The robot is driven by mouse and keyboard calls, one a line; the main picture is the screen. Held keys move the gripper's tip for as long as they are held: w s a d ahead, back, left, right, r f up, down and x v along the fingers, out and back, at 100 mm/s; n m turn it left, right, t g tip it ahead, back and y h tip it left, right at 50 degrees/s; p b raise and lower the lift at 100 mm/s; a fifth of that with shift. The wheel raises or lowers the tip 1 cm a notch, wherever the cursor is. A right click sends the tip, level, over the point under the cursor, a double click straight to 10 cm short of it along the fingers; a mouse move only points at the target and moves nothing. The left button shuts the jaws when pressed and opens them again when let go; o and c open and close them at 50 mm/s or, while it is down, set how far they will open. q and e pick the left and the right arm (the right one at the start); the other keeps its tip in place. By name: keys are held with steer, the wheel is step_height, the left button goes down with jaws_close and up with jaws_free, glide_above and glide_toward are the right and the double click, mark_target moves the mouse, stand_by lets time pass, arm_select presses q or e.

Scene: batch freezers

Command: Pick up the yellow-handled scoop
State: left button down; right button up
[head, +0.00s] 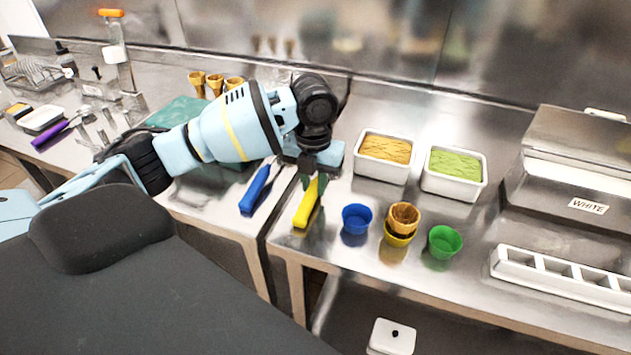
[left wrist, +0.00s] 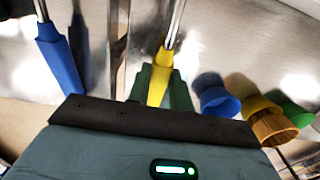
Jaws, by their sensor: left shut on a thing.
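The yellow-handled scoop (head: 307,206) lies at the front of the steel counter, its handle end toward the front edge. In the left wrist view its yellow handle (left wrist: 159,78) runs between the dark green fingers, with a metal shaft beyond it. My left gripper (head: 314,184) points down over the handle and is shut on it. It also shows in the left wrist view (left wrist: 160,90). The scoop's far end is hidden under my gripper and wrist in the head view. My right gripper is not in view.
A blue-handled scoop (head: 256,188) lies just left, across the counter seam. Blue (head: 356,219), yellow (head: 399,238) and green (head: 444,241) cups stand to the right, a waffle cone (head: 404,217) in the yellow one. Two ice cream tubs (head: 384,172) (head: 454,184) stand behind.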

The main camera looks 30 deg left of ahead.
mark_target(314, 185)
arm_select(q)
steer(key=shift+r, duration=0.4)
step_height(314, 185, up, 2)
steer(key=shift+w+r, duration=0.1)
steer(key=shift+r, duration=0.15)
steer(key=s+d+r, duration=0.1)
steer(key=s+d, duration=0.1)
steer(key=s, duration=1.4)
steer(key=shift+r+p, duration=0.15)
steer(key=shift+p, duration=0.3)
steer(key=shift+d, duration=0.1)
